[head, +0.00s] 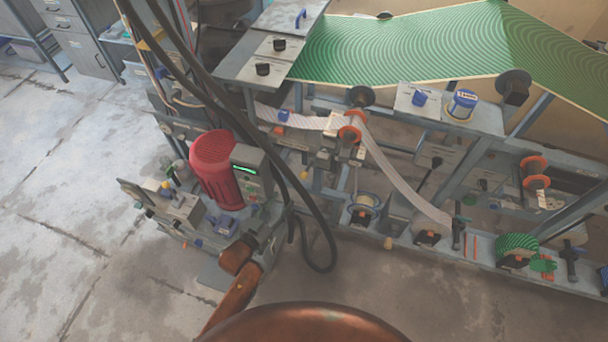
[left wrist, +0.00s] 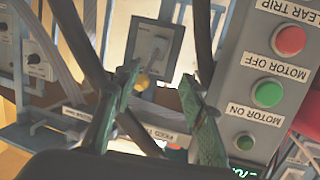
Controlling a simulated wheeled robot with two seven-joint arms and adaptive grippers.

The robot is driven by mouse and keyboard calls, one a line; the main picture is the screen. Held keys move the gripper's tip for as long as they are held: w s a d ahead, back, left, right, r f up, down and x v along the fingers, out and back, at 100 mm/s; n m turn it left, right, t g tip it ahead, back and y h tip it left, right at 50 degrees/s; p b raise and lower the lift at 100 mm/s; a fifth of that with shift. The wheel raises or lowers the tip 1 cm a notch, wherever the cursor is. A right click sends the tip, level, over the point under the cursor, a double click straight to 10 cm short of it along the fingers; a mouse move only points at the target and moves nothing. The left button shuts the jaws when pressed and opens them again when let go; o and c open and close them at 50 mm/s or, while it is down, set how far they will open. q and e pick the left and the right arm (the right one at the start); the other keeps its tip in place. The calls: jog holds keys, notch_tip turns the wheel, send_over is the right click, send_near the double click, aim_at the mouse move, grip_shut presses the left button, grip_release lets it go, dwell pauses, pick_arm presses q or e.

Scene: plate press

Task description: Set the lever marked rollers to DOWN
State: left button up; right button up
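No lever label reading rollers is legible in either view. In the left wrist view a grey plate (left wrist: 152,48) carries a small switch-like part, with a yellow knob (left wrist: 142,82) below it, just beyond my fingertips. A yellow knob (head: 304,175) also hangs under the machine frame in the head view. A black lever (head: 430,172) stands on a pale panel further right; its marking is too small to read. My left gripper (left wrist: 158,76) has its green fingers apart, with nothing between them. In the head view it (head: 272,236) is low beside the red motor. My right gripper is not seen.
A grey button box (left wrist: 265,70) with CLEAR TRIP, MOTOR OFF and MOTOR ON labels is close on the right of the wrist view. Dark hoses (head: 318,225) hang near my left gripper. The red motor (head: 215,165) stands beside it. Open floor (head: 60,190) lies left.

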aim_at(304, 175)
pick_arm(q)
jog(key=w+d+r+h, duration=0.1)
jog(key=d+r, duration=0.1)
jog(key=w+d+r+m+t+h, duration=0.1)
jog(key=w+d, duration=0.1)
jog(key=shift+w+d+r, duration=0.15)
jog(key=shift+w+r, duration=0.1)
jog(key=shift+r, duration=0.15)
jog(key=b+x, duration=0.2)
jog(key=x, duration=0.5)
jog(key=shift+r, duration=0.1)
jog(key=shift+c, duration=0.6)
grip_shut()
